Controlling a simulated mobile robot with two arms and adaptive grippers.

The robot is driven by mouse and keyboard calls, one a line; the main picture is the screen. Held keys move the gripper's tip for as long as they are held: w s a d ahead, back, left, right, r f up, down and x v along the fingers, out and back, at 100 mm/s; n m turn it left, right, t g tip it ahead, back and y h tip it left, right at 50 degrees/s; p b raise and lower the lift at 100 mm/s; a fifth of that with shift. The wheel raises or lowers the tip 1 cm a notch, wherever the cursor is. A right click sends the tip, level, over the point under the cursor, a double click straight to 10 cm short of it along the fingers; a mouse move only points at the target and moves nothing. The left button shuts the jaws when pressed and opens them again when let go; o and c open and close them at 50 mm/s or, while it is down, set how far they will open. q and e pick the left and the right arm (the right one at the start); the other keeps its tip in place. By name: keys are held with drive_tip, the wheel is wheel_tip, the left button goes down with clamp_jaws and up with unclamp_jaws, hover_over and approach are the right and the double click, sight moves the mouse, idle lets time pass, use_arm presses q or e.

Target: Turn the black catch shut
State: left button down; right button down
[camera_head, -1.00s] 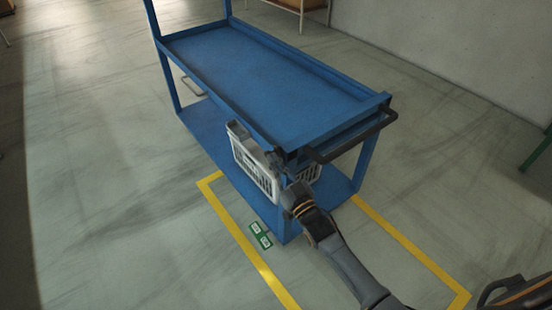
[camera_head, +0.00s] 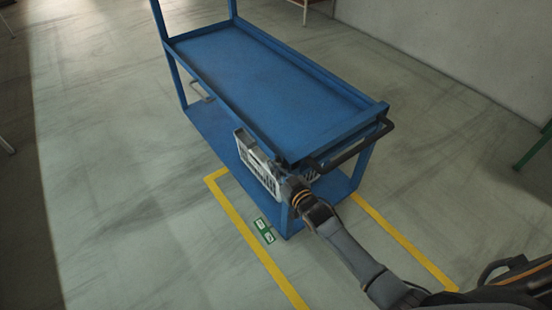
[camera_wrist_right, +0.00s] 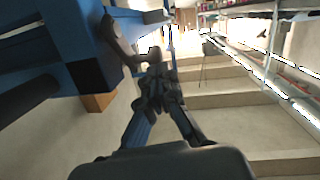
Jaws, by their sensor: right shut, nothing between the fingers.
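A blue trolley (camera_head: 260,85) stands in the head view with its near corner toward me. My right gripper (camera_head: 281,168) is at that corner, just below the top shelf, and my wrist partly hides it. In the right wrist view my gripper (camera_wrist_right: 155,62) is shut and empty. A dark, slanted lever-like piece (camera_wrist_right: 118,42) on the blue frame (camera_wrist_right: 82,35) reaches close to the fingers; I cannot tell whether they touch. It may be the black catch, but I cannot tell for sure. My left gripper is not in view.
A black handle (camera_head: 352,149) juts from the trolley's near end. A white basket (camera_head: 257,165) sits on the lower shelf, partly hidden. Yellow floor lines (camera_head: 240,226) and a green marker (camera_head: 264,230) lie in front.

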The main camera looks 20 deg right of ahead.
drive_tip(key=g+p, duration=0.1)
drive_tip(key=p, duration=0.1)
drive_tip(key=w+g+h+p, duration=0.1)
drive_tip(key=g+p, duration=0.1)
drive_tip(key=p, duration=0.1)
drive_tip(key=w+a+g+p, duration=0.1)
drive_tip(key=p, duration=0.1)
drive_tip(key=shift+w+r+g+p, duration=0.2)
drive_tip(key=shift+r+g+p, duration=0.05)
drive_tip(key=shift+g+p, duration=0.05)
drive_tip(key=shift+w+f+g+h+p, duration=0.35)
drive_tip(key=shift+f+g+h+p, duration=0.1)
drive_tip(key=shift+g, duration=0.25)
drive_tip(key=shift+w+a+f+b, duration=0.25)
drive_tip(key=shift+w+f+b, duration=0.2)
drive_tip(key=shift+f+b, duration=0.25)
drive_tip(key=shift+w, duration=0.1)
drive_tip(key=shift+r, duration=0.1)
drive_tip(key=s+r+p, duration=0.4)
drive_tip(key=s+r, duration=0.1)
drive_tip(key=r, duration=0.6)
drive_tip(key=shift+s+r+p, duration=0.25)
drive_tip(key=shift+r+p, duration=0.1)
drive_tip(key=shift+r, duration=0.05)
